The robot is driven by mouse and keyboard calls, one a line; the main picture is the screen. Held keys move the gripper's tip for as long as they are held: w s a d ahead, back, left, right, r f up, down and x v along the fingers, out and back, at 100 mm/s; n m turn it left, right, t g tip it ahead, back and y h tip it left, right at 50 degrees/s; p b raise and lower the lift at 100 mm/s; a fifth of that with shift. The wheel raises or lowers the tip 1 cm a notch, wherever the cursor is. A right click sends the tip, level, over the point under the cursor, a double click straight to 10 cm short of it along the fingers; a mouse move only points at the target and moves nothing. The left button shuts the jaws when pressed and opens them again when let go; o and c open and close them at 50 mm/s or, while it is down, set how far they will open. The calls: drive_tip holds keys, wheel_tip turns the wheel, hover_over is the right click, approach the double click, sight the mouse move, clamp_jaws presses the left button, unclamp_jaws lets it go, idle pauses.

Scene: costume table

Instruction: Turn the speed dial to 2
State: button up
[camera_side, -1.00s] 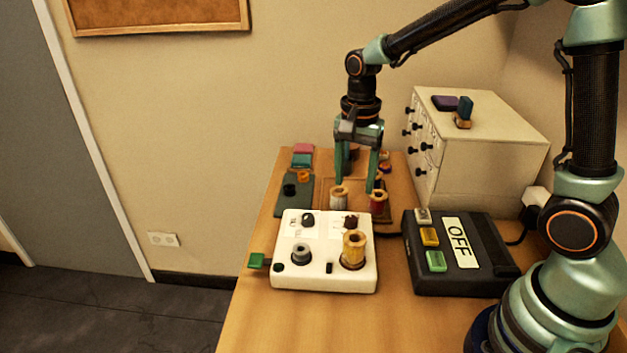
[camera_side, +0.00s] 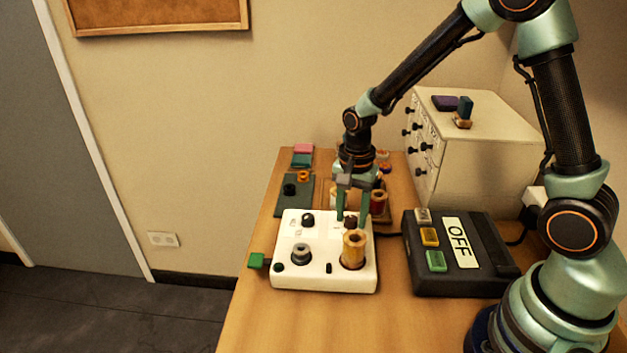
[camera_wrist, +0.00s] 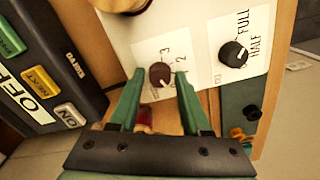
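The speed dial, a dark brown knob (camera_wrist: 160,75), sits on a white label with the figures 3 and 2 legible beside it in the wrist view. It is on the white machine box (camera_side: 320,275); in the side view the dial (camera_side: 351,222) shows at the box's back right. My gripper (camera_wrist: 159,74) is open, with one green fingertip on each side of the dial. In the side view my gripper (camera_side: 353,220) points down at the dial. I cannot tell whether the fingers touch it, and its pointer mark is too small to read surely.
A second black knob (camera_wrist: 233,54) marked FULL and HALF is beside the dial. A gold spool (camera_side: 354,248) stands on the box's front right. A black switch box (camera_side: 463,280) reading OFF is to the right, and a drawer cabinet (camera_side: 480,150) stands behind.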

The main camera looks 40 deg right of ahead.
clamp_jaws()
drive_tip(key=shift+n, duration=0.4)
drive_tip(key=n, duration=1.2)
drive_tip(key=shift+n, duration=2.5)
drive_tip(key=shift+r, duration=0.1)
